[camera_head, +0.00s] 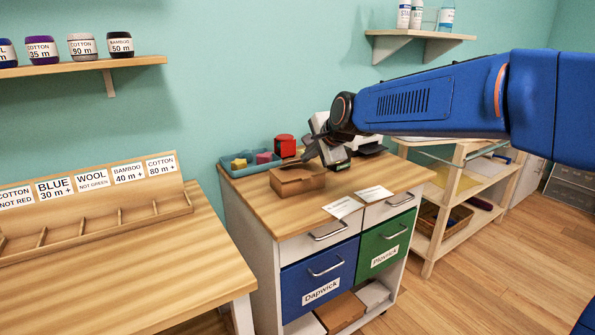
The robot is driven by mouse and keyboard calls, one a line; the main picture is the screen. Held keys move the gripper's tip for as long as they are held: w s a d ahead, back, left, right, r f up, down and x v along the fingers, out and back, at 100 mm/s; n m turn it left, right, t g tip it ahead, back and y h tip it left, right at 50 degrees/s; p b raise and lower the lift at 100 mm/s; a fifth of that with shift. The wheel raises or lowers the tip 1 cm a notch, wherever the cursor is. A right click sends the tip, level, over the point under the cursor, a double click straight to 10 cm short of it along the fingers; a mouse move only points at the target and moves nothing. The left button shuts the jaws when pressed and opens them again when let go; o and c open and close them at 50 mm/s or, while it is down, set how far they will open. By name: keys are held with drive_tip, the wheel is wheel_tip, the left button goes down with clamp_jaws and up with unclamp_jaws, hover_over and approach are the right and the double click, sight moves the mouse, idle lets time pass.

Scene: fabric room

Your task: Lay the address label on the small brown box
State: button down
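The small brown box (297,182) sits on the wooden top of the drawer cabinet (350,181). Two white paper labels lie flat near the cabinet's front edge, one on the left (342,207) and one on the right (374,193). Their print is too small to read, and I cannot tell which is the address label. My gripper (310,152) reaches in from the right and hangs above the right rear of the box, apart from both labels. Its fingers are small and dark here, so I cannot tell whether they are open or hold anything.
A blue-grey tray (238,166) with coloured items and a red object (285,145) stand behind the box. A dark device (339,165) stands behind my gripper. Below are a blue drawer (318,281) and a green drawer (385,246). A sorting table (130,262) is at left.

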drive_tip(key=c, duration=2.3)
unclamp_jaws()
drive_tip(key=v, duration=0.8)
